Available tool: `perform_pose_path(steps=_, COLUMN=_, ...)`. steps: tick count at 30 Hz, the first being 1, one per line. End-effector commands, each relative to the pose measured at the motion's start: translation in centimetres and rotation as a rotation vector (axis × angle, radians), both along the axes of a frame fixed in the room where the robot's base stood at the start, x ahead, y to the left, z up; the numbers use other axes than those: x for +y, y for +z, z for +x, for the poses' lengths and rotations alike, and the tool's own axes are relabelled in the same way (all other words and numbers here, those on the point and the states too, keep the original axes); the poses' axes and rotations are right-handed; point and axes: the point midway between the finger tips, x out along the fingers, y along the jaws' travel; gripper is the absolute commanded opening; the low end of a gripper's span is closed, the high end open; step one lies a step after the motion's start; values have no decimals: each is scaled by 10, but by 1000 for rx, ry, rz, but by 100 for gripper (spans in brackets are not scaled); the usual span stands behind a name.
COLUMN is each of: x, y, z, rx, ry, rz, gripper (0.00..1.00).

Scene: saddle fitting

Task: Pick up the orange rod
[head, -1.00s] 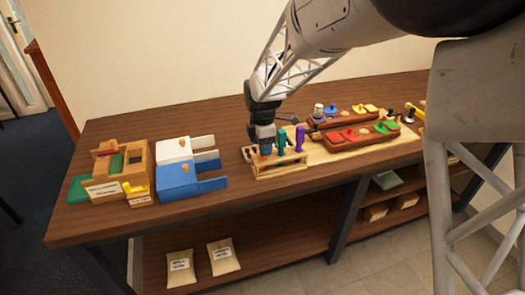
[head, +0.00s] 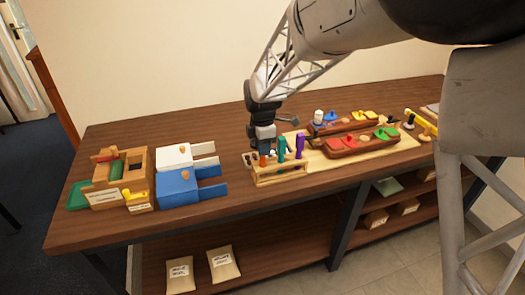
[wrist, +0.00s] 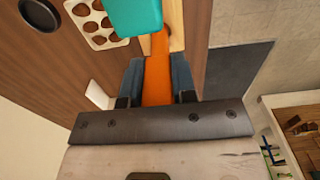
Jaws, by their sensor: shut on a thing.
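The orange rod (wrist: 157,72) is between the two fingers of my gripper (wrist: 157,80) in the wrist view. My gripper is shut on it. In the head view the rod's orange lower part (head: 263,160) shows under my gripper (head: 263,146), at the left end of the wooden rack (head: 282,178). I cannot tell whether its lower end is still in the rack. A teal rod (head: 282,148) and a purple rod (head: 300,146) stand upright in the rack to its right. The teal one shows large in the wrist view (wrist: 132,16).
A blue box (head: 180,190) and a white box (head: 174,157) stand left of the rack, with a wooden block unit (head: 108,190) further left. Brown trays with coloured pieces (head: 350,148) lie on the board to the right. Bare table lies in front.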

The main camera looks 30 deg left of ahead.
Motion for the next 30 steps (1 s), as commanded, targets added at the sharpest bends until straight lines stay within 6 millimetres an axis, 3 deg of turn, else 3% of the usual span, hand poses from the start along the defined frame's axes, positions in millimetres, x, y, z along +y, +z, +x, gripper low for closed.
perform_pose_path(steps=15, x=0, y=71, z=0, rx=-1, ry=0, rz=1, gripper=0)
perform_pose_path(steps=30, x=0, y=80, z=0, rx=-1, ry=0, rz=1, gripper=0)
